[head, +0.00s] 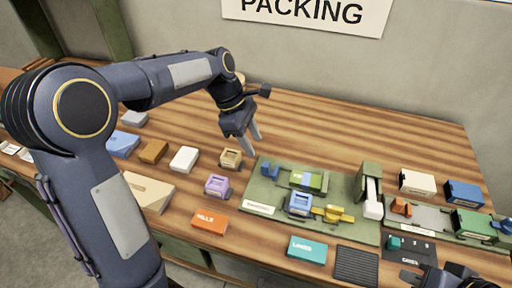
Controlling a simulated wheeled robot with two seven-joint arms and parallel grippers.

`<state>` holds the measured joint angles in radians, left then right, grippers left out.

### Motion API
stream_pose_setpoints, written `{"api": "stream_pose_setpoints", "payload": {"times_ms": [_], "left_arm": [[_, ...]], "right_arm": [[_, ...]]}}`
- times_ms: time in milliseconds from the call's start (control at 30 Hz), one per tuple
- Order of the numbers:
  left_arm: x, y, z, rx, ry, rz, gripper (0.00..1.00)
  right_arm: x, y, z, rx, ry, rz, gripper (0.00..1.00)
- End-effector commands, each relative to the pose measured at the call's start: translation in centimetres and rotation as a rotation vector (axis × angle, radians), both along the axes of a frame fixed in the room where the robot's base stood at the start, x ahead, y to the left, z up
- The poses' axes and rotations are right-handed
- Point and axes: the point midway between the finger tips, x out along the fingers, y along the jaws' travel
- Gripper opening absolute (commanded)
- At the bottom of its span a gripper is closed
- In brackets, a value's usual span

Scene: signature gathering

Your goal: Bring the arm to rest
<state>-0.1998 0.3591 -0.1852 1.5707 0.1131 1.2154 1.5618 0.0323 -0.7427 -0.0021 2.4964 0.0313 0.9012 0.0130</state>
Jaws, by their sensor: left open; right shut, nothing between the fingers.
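My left arm comes in from the left and reaches over the wooden table (330,122). My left gripper (250,148) points down with its two fingers apart and nothing between them. It is above the table, behind a tan block-like item (231,158) and left of the green mat (262,192). My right gripper (410,276) shows only in part at the bottom right edge, near a dark tray (395,248). It appears empty, and most of that arm is out of the picture.
The green mat bears a blue item (299,204), a yellow piece (334,214) and a green box (301,179). An orange box (209,221), a teal box (307,249) and a purple item (217,185) stand nearby. The table's back middle is clear.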

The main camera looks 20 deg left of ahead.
Motion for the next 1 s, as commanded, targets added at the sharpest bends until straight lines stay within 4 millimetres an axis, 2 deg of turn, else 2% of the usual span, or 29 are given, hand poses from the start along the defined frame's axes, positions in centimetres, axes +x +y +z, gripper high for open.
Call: {"api": "stream_pose_setpoints", "payload": {"times_ms": [467, 567, 667, 767, 900, 1000], "left_arm": [[0.0, 0.1, 0.2, 0.0, 0.0, 0.0, 0.42], [-0.5, 0.4, 0.5, -0.003, -0.02, -0.02, 0.42], [-2.4, 1.4, 1.6, -0.012, -0.096, -0.102, 0.42], [-5.9, 2.6, 2.9, -0.012, -0.236, -0.257, 0.42], [-11.9, 3.8, 3.7, 0.041, -0.474, -0.538, 0.42], [-15.9, 4.1, 3.3, 0.119, -0.632, -0.741, 0.42]], "right_arm": [[0.0, 0.0, 0.0, 0.0, 0.0, 0.0, 0.0], [0.0, 0.0, 0.0, 0.0, 0.0, 0.0, 0.0], [0.0, 0.0, 0.0, 0.0, 0.0, 0.0, 0.0], [0.0, 0.0, 0.0, 0.0, 0.0, 0.0, 0.0], [0.0, 0.0, 0.0, 0.0, 0.0, 0.0, 0.0], [0.0, 0.0, 0.0, 0.0, 0.0, 0.0, 0.0]]}}
